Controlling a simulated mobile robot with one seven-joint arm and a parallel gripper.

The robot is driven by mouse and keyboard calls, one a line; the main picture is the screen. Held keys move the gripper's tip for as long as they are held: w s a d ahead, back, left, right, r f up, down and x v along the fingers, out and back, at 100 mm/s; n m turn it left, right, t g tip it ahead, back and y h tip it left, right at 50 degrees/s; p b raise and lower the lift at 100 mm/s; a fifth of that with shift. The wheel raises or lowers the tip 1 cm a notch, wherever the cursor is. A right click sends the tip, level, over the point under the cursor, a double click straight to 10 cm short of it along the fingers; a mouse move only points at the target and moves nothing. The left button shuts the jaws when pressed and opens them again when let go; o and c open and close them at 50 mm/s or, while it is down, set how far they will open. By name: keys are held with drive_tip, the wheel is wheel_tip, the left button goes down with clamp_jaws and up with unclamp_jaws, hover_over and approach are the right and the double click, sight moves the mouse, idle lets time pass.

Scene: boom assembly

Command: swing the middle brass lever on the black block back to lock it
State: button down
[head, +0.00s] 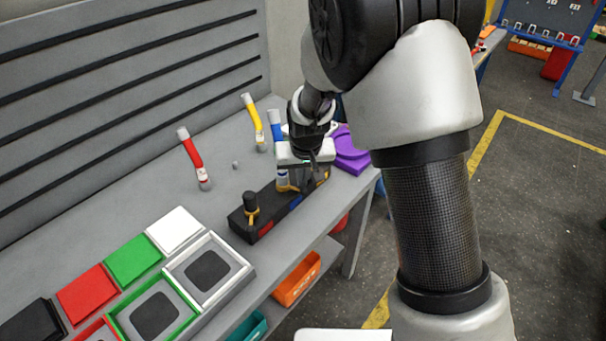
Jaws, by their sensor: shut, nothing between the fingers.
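The black block (270,224) lies near the front edge of the workbench, with red and blue marks on its front side. A brass lever (250,217) shows at its left end, by an upright black peg. Another brass piece, seemingly the middle lever (283,184), shows beside my gripper and is partly covered. My gripper (309,187) is shut and empty, pointing down over the middle-to-right part of the block. I cannot tell whether it touches the lever. The block's right end is largely hidden by my gripper.
A purple part (350,152) lies at right. Colored plates and framed trays (211,270) fill the left front. An orange bin (297,279) sits below the bench.

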drive_tip(key=shift+s+a+r+m+h+p, duration=0.1)
drive_tip(key=shift+s+a+m+h+p, duration=0.25)
drive_tip(key=shift+m, duration=0.55)
drive_tip(key=shift+s+a+f+m+h+p, duration=0.1)
drive_tip(key=shift+s+m+h+p, duration=0.15)
drive_tip(key=shift+s+m+p, duration=0.45)
drive_tip(key=shift+s+a+r+m+h+p, duration=0.15)
drive_tip(key=shift+m+h+p, duration=0.2)
drive_tip(key=shift+m, duration=0.75)
drive_tip(key=m+p, duration=0.1)
drive_tip(key=s+a+m, duration=0.1)
drive_tip(key=m, duration=0.1)
drive_tip(key=m+h+p, duration=0.1)
drive_tip(key=shift+s+a+g+p, duration=0.25)
drive_tip(key=shift+a+g+p, duration=0.1)
drive_tip(key=shift+a+g, duration=0.05)
drive_tip(key=shift+a, duration=0.2)
